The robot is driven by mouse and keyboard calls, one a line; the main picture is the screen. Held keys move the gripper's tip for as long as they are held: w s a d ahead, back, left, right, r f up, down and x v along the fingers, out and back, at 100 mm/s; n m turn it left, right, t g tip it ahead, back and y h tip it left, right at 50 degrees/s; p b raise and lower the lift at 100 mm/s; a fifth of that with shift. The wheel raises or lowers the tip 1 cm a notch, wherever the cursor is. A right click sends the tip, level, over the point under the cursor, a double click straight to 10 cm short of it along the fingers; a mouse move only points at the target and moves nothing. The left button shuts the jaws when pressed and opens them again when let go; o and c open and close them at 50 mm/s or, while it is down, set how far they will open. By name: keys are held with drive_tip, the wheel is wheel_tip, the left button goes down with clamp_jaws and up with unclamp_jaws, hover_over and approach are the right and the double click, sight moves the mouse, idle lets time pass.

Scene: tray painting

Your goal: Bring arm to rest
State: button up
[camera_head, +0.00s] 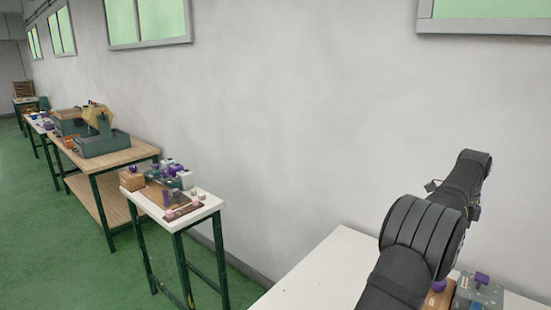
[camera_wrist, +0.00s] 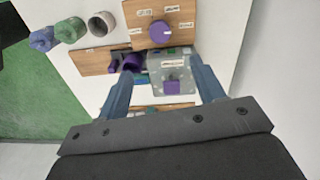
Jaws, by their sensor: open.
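In the wrist view, my gripper (camera_wrist: 160,95) is open, its two blue-grey fingers spread wide with nothing between their tips. It hangs over a white table (camera_wrist: 85,95). Beyond and below the fingers are a wooden panel with a purple knob (camera_wrist: 162,32) and a grey box with a purple block (camera_wrist: 171,87) on it. In the head view, my dark arm rises at the right over the white table (camera_head: 318,275). The gripper itself does not show there.
Three cylinders, the nearest a grey ring (camera_wrist: 102,24), stand at the table's upper left in the wrist view. In the head view, a small white side table (camera_head: 135,190) and a wooden workbench (camera_head: 135,152) stand along the wall. Green floor lies to the left.

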drive_tip(key=f, duration=1.5)
drive_tip(key=shift+s+a+f, duration=0.15)
drive_tip(key=shift+s+f, duration=0.05)
drive_tip(key=shift+f, duration=0.15)
wheel_tip(320, 180, up, 17)
wheel_tip(320, 180, down, 17)
drive_tip(key=shift+f, duration=0.1)
drive_tip(key=n, duration=1.4)
drive_tip(key=shift+s, duration=0.1)
drive_tip(key=shift+n, duration=1.9)
